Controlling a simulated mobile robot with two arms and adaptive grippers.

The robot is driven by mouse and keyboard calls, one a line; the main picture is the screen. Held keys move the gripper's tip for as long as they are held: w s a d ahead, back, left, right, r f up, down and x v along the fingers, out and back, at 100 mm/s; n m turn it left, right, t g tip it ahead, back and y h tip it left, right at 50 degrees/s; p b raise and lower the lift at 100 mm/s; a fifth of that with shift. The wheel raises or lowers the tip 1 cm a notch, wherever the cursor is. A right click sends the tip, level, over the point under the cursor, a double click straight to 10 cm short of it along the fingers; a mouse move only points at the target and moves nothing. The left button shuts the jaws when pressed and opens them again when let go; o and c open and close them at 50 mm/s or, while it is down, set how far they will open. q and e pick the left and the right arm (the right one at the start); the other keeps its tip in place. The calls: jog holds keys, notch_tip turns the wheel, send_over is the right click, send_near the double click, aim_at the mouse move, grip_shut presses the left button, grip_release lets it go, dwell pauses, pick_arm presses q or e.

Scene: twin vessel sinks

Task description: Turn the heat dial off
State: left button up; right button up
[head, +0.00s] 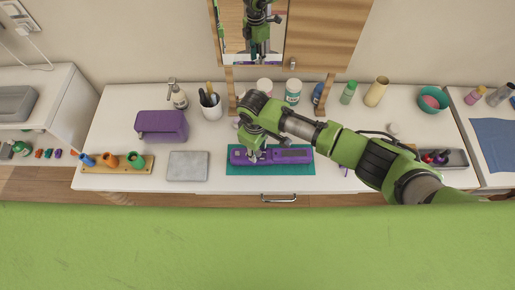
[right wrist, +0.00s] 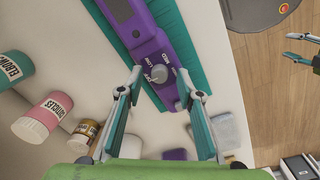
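A purple device (head: 292,156) lies on a teal mat (head: 237,171) on the white counter. In the right wrist view the device (right wrist: 142,32) has a grey round dial (right wrist: 158,74) near its end, with OFF, LOW and MED lettering around it. I cannot tell which mark the dial points to. My right gripper (head: 255,157) is over the device's left part. In the right wrist view its fingers (right wrist: 166,85) are spread wide to either side of the dial, with nothing held. My left gripper (right wrist: 286,46) shows at the right wrist view's edge, open and empty above the floor.
A grey slab (head: 187,166) and purple case (head: 162,125) stand left of the mat. A cup (head: 212,107), several bottles and jars line the back, beneath a wooden mirror frame (head: 330,30). A tray (head: 457,157) is at right, partly behind my arm.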

notch_tip(320, 180, up, 12)
jog(key=shift+s+a+f, duration=0.15)
jog(key=shift+s+a, duration=0.05)
jog(key=shift+s, duration=0.05)
jog(key=shift+s, duration=0.1)
dwell(0.5)
